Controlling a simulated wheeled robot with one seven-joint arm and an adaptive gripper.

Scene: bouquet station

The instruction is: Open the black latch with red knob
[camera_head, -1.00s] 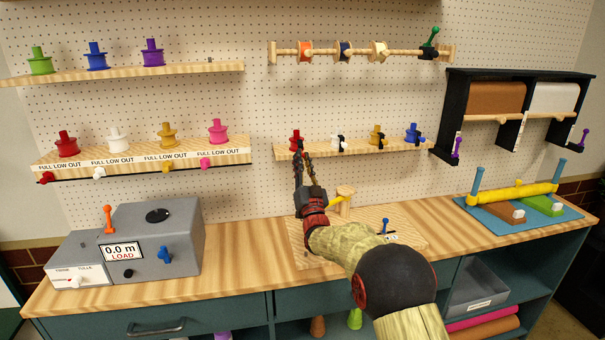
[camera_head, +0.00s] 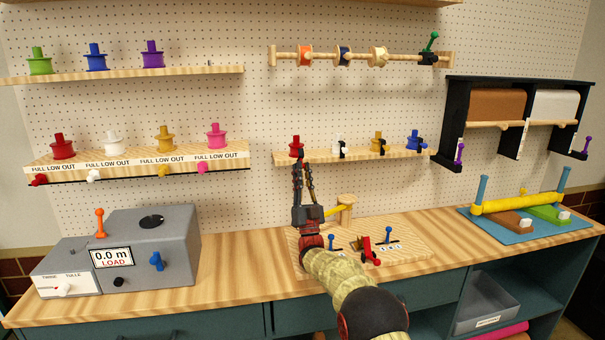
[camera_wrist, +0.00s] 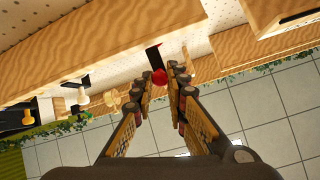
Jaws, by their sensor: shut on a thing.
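My gripper (camera_head: 302,163) reaches up to the left end of the small middle shelf, just below a red spool (camera_head: 296,147). In the wrist view, the red knob (camera_wrist: 158,77) sits between the tips of my gripper (camera_wrist: 163,82), and the black latch (camera_wrist: 153,56) runs up from it to the shelf. My fingers are shut on the knob. In the head view the latch and knob are hidden behind my fingertips, so the latch's angle is hard to tell there.
White, yellow and blue spools with black latches stand along the same shelf (camera_head: 350,156). Below, the bench holds a wooden board (camera_head: 415,251) with a peg stand and small levers. A grey measuring box (camera_head: 175,230) stands at left.

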